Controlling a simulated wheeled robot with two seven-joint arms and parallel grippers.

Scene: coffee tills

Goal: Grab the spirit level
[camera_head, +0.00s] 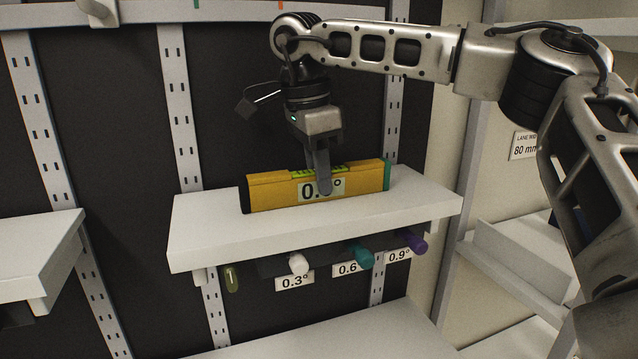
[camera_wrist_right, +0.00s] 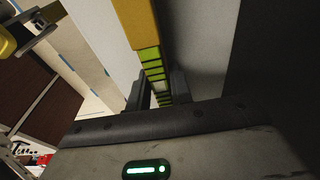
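The yellow spirit level (camera_head: 272,190) stands on edge on the white shelf (camera_head: 225,222), with a display on its front face and a green right end. My right gripper (camera_head: 323,186) reaches down over its middle, with one finger in front of the display and hiding part of the reading. In the right wrist view the level (camera_wrist_right: 140,28) runs between the two fingers of my right gripper (camera_wrist_right: 160,92). The fingers straddle it closely; I cannot tell whether both touch it. The level appears to rest on the shelf. My left gripper is not in view.
Under the shelf's front edge are white, teal (camera_head: 362,257) and purple (camera_head: 416,243) knobs with labels 0.3°, 0.6° and 0.9°, and a dark green tag (camera_head: 232,279). Another white shelf (camera_head: 35,255) is at left. A lower shelf (camera_head: 350,335) is clear where visible.

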